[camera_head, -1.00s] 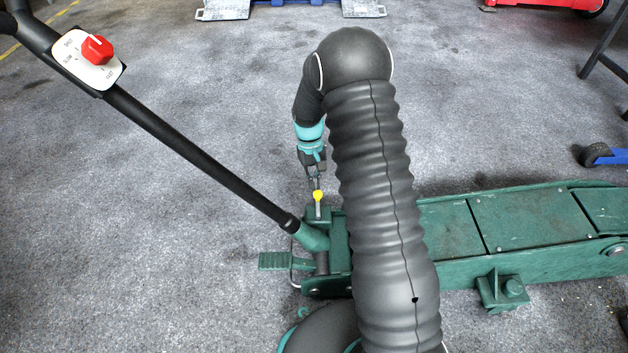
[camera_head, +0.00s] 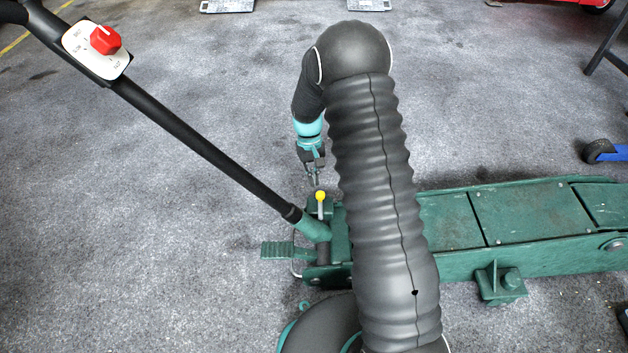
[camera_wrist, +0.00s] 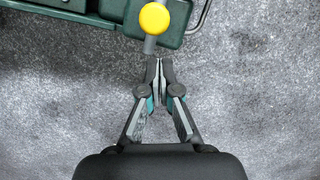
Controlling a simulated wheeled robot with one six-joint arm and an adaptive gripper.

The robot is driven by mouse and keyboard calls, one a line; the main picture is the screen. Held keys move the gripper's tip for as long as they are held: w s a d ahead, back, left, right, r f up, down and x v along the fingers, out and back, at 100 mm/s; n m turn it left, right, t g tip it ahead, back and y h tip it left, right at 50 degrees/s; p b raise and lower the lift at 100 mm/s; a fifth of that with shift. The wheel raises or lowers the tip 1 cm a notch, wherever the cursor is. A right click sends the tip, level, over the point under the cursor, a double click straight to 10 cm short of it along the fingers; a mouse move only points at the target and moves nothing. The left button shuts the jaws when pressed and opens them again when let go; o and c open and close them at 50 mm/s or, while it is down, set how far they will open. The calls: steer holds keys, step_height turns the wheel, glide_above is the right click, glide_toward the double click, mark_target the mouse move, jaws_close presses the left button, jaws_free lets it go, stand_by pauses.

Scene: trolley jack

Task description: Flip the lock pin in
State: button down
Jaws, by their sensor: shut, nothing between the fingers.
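The lock pin (camera_head: 320,203) is a short grey rod with a yellow ball knob. It stands up at the rear end of the green trolley jack (camera_head: 450,222), close to the handle socket. In the wrist view the yellow knob (camera_wrist: 154,18) is at the top middle, with part of its grey rod showing below it. My gripper (camera_head: 315,183) is just above and behind the knob in the head view. In the wrist view my gripper (camera_wrist: 160,62) has its fingertips together, empty, and apart from the knob. My arm hides part of the jack.
The black jack handle (camera_head: 200,145) slants up to the left and carries a white plate with a red knob (camera_head: 105,40). A green foot pedal (camera_head: 277,250) sticks out left of the jack. Bare grey floor lies behind and left.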

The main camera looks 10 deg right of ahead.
steer(key=w+p+v, duration=0.1)
steer(key=v, duration=0.9)
steer(key=shift+w+a, duration=0.15)
steer(key=shift+w, duration=0.15)
steer(key=s+d+r+m+t+p, duration=0.1)
steer(key=s+r+t+p, duration=0.4)
steer(key=s+r, duration=2.4)
steer(key=shift+s+d+t+p, duration=0.3)
steer(key=shift+s+d+t, duration=0.3)
steer(key=shift+s+t, duration=1.35)
steer(key=shift+s+r+g, duration=0.15)
steer(key=shift+s+g, duration=0.1)
